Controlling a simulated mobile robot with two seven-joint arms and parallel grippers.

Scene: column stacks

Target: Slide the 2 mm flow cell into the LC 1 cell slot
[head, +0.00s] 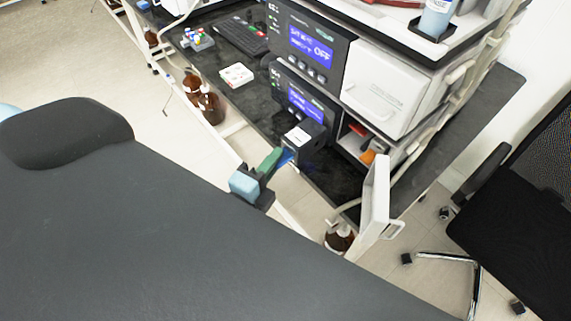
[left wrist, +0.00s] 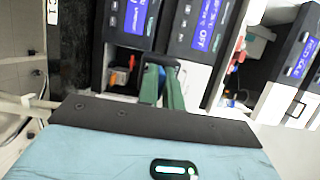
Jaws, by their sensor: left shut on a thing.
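My left gripper (head: 283,158) reaches to the front of the bench, its green fingers shut on a dark piece, which I take to be the 2 mm flow cell. The left wrist view shows the green fingers (left wrist: 161,92) close together on this black piece (left wrist: 158,64). In the head view a dark box with a white label (head: 298,135) lies just beyond the fingertips, before the lower instrument (head: 305,105). I cannot tell whether it is the held piece or part of the instrument. The cell slot cannot be made out. My right gripper is not in view.
An upper instrument (head: 312,52) shows OFF, beside a white-fronted unit (head: 388,92). Brown bottles (head: 211,108) stand left; another (head: 339,238) is below. A pale upright panel (head: 376,200) juts out right of the gripper. A black chair (head: 525,190) stands at the right.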

